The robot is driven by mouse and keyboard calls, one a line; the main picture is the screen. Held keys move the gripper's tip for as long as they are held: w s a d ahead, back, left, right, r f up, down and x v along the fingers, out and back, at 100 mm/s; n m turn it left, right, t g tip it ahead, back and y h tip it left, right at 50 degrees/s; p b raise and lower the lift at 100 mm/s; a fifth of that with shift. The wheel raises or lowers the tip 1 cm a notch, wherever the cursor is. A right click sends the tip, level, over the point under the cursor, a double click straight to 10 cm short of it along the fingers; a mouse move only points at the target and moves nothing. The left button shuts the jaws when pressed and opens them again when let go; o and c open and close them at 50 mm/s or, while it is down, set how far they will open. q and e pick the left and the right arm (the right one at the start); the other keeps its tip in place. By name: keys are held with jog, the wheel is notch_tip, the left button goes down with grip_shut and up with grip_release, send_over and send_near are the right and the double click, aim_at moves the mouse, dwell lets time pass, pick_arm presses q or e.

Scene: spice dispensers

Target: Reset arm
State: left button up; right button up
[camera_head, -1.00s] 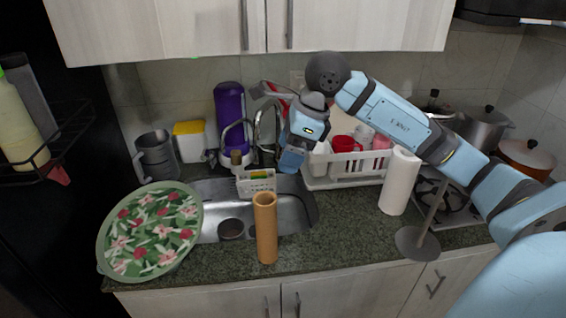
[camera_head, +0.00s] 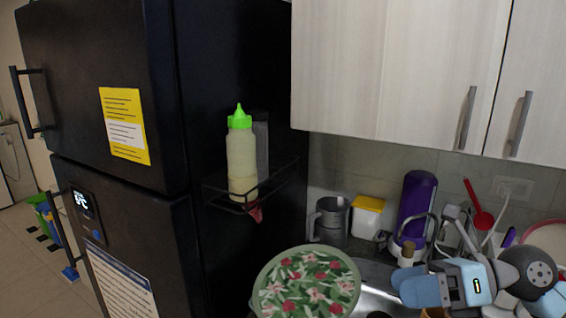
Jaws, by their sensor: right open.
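My right gripper (camera_head: 405,289) shows at the lower right, over the sink area, with its tip pointing left. It is open and nothing shows between its fingers, though they are small and hard to make out. The light blue and grey wrist of my right arm (camera_head: 525,272) is bent beside it. My left gripper is out of view.
A patterned green plate (camera_head: 306,284) lies left of the metal sink (camera_head: 376,299). Behind are a grey mug (camera_head: 330,218), a yellow-lidded container (camera_head: 368,217) and a purple bottle (camera_head: 415,207). A black fridge (camera_head: 110,60) carries a side rack with a sauce bottle (camera_head: 241,160).

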jog(key=w+d+f+m+t+h, duration=0.1)
jog(key=d+f+m+t+h, duration=0.3)
jog(key=m, duration=0.8)
jog(key=d+f+m+t+h, duration=0.2)
jog(key=m+t+h, duration=0.45)
jog(key=m, duration=0.55)
jog(key=w+d+f+m+t+h, duration=0.1)
jog(key=d+f+m+t+h, duration=0.3)
jog(key=m, duration=0.8)
jog(key=s+f+m+g+h, duration=0.3)
jog(key=s+f+m+g, duration=0.25)
jog(key=s+f, duration=0.4)
jog(key=s+a+f+m+g+y, duration=0.1)
jog(key=s+a+f+g+y, duration=0.25)
jog(key=s+f+g, duration=0.65)
jog(key=w+a+f+t+y+p, duration=0.2)
jog(key=w+a+f+t+p, duration=0.3)
jog(key=t, duration=0.4)
jog(key=shift+a+f+n+p, duration=0.35)
jog(key=shift+a+f+p, duration=0.3)
jog(key=shift+a+f, duration=0.45)
